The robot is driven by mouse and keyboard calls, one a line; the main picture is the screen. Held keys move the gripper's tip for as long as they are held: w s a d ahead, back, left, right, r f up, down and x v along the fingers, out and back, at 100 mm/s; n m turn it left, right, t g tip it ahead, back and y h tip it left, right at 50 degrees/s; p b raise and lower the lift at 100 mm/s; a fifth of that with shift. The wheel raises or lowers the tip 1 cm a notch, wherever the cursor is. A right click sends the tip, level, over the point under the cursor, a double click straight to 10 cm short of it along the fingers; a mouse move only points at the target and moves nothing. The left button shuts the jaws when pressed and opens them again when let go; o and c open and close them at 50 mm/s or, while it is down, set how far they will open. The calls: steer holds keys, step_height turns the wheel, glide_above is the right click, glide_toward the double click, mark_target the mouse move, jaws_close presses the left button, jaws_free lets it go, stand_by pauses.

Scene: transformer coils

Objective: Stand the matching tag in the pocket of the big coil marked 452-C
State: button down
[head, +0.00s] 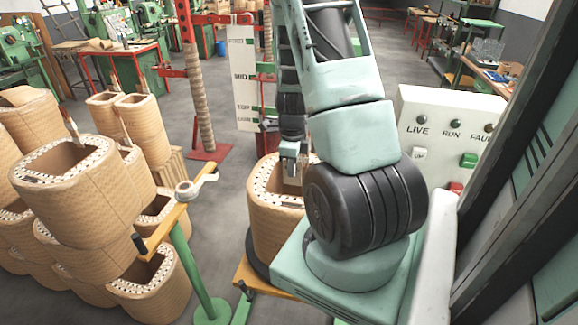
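A big tan coil (264,228) with a white-studded rim stands on an orange-edged platform, partly behind my arm. My gripper (291,167) points down over this coil's opening. Its fingertips are too small and covered to tell whether they are open or shut, or whether anything is between them. Another big coil (75,200) is at the left, with a narrow tag-like strip (70,124) standing at its rim. A similar strip (121,122) stands by the coils behind it. I cannot read the marking 452-C on any coil or tag.
Several stacked coils fill the left side. A green post (190,262) with a yellow bar and a pale roll stands in front of them. A white control panel (440,135) is at the right. A red-footed post (205,125) stands behind. Grey floor lies open between.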

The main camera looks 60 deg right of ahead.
steer(key=shift+f+b, duration=4.85)
steer(key=shift+f, duration=1.1)
steer(key=c, duration=1.6)
jaws_free()
steer(key=shift+r, duration=0.1)
step_height(320, 180, up, 17)
steer(key=shift+r, duration=0.15)
